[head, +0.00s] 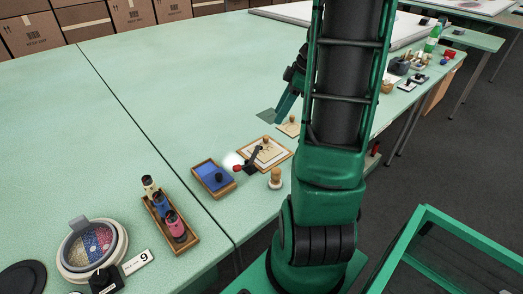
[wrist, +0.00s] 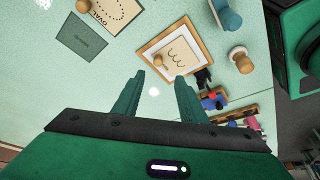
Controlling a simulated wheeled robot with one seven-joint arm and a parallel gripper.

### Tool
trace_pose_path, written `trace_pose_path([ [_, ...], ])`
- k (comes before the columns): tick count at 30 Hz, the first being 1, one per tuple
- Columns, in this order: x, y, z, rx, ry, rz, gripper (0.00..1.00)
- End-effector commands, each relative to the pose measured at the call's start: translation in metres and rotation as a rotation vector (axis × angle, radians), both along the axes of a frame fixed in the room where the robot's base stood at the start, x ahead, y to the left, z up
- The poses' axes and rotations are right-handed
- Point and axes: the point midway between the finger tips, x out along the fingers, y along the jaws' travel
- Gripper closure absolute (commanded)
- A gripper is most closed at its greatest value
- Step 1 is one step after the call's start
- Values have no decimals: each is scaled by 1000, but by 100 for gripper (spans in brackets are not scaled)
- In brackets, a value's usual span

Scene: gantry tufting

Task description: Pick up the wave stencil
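The wave stencil (wrist: 182,50) is a pale card with a scalloped line and a wooden knob. It lies in a wooden-framed tray on the table; in the head view the stencil (head: 269,155) is partly covered by a black-and-red tool. My gripper (wrist: 160,78) is open, with nothing between its fingers. In the wrist view the stencil lies just beyond the fingertips. In the head view my gripper (head: 287,106) hangs over the table behind the tray, partly hidden by my arm.
A stencil marked OVAL (wrist: 101,16) and a dark green card (wrist: 82,37) lie nearby. A blue pad (head: 213,175) and a wooden-knobbed peg (head: 275,180) flank the tray. A rack of bottles (head: 171,221) stands nearer. The table's far left is clear.

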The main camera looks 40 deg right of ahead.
Motion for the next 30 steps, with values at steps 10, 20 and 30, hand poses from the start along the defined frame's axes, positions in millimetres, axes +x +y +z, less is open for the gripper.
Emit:
trace_pose_path([
  [10,15,11,-42,1,-9,20,62],
  [20,23,17,-66,0,-8,21,62],
  [30,35,24,-99,-1,-9,20,62],
])
